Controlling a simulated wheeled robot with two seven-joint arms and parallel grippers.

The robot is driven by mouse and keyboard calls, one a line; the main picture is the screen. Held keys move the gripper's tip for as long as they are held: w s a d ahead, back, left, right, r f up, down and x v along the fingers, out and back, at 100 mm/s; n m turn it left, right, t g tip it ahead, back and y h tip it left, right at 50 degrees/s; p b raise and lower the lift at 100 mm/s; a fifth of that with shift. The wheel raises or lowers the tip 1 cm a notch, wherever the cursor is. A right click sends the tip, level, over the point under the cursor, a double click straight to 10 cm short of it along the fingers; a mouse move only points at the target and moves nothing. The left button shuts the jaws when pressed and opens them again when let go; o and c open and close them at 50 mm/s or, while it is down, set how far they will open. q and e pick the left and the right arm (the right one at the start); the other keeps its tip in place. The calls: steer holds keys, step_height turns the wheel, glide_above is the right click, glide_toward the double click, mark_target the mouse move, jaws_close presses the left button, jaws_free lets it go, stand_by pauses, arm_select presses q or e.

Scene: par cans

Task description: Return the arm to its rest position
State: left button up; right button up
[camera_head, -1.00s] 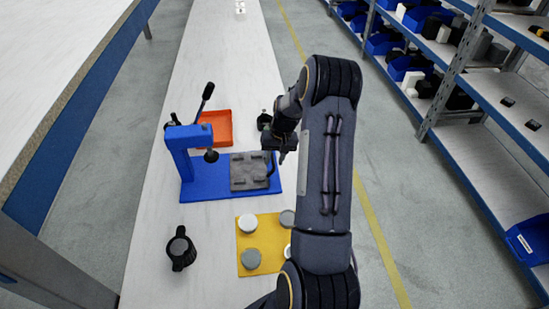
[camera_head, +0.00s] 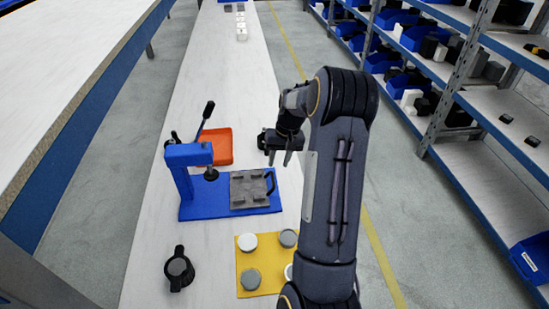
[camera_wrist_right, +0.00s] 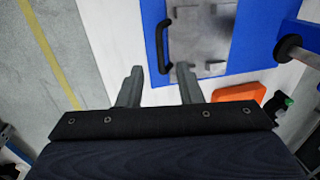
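My right gripper (camera_head: 279,158) hangs over the right side of the white bench, beyond the grey plate of the blue press. In the right wrist view its two fingers (camera_wrist_right: 158,88) are apart with nothing between them. The blue press (camera_head: 186,180) stands on the bench with its black lever up. Its grey fixture plate (camera_head: 249,188) with a black handle lies on the blue base, and it also shows in the right wrist view (camera_wrist_right: 205,30). My left gripper does not show in any view.
An orange tray (camera_head: 216,148) stands behind the press. A yellow mat (camera_head: 263,266) with several white and grey round pieces lies in front, partly beside my right arm. A black round object (camera_head: 179,269) stands at the front left. Shelves with blue bins (camera_head: 530,258) stand on the right.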

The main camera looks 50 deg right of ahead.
steer(key=s+a+r+n+t, duration=0.2)
steer(key=s+a+r+n, duration=0.15)
steer(key=a+r, duration=1.05)
steer(key=s+a+n+t+y, duration=0.2)
steer(key=s+a, duration=1.3)
steer(key=a, duration=0.2)
steer(key=shift+s+f+n, duration=0.35)
steer(key=shift+f, duration=0.1)
